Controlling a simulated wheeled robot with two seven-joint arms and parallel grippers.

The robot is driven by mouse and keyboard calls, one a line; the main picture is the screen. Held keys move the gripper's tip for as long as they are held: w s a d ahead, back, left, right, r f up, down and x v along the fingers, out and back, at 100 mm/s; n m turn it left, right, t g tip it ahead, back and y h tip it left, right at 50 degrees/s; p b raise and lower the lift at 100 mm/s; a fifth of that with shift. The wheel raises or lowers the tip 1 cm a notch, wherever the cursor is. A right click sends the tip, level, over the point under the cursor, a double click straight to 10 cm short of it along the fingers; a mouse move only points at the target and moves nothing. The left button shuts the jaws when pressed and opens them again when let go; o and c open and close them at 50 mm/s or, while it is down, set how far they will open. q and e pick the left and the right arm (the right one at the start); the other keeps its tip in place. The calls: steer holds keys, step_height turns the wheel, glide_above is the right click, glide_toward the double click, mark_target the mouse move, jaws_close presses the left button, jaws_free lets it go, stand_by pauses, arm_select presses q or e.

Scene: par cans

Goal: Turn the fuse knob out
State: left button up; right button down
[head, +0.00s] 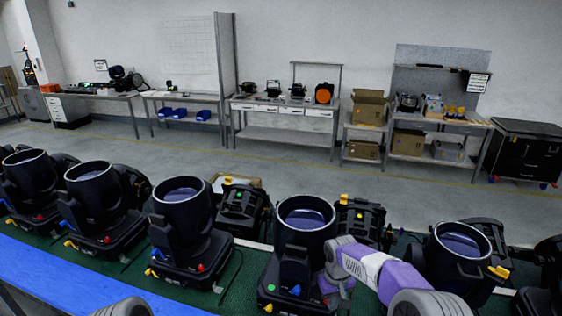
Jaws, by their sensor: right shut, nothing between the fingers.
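A row of black par cans stands on the green bench top. My right arm reaches in from the lower right, and its gripper (333,287) is shut with nothing in it. It is down at the right side of the base of the middle par can (305,215). A small bit of red shows beside the fingers, low on that base; I cannot tell whether it is the fuse knob or whether the fingers touch it. A similar red knob (200,268) shows clearly on the base of the can to its left. My left gripper is out of view.
More par cans (90,185) stand close on the left, and another (460,240) is just right of my arm. A blue strip (60,280) runs along the bench's front. Workbenches (275,105) and a black cabinet (525,150) line the far wall, with open floor between.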

steer(key=shift+w+f, duration=0.1)
steer(key=shift+f, duration=0.05)
stand_by(0.4)
steer(key=shift+a+r+p, duration=0.2)
steer(key=shift+a+p, duration=0.1)
steer(key=shift+a, duration=0.25)
steer(key=shift+s+f, duration=0.1)
steer(key=shift+s, duration=0.25)
step_height(320, 180, up, 6)
steer(key=p, duration=0.4)
steer(key=shift+s, duration=0.1)
steer(key=shift+d, duration=0.1)
steer(key=shift+f, duration=0.1)
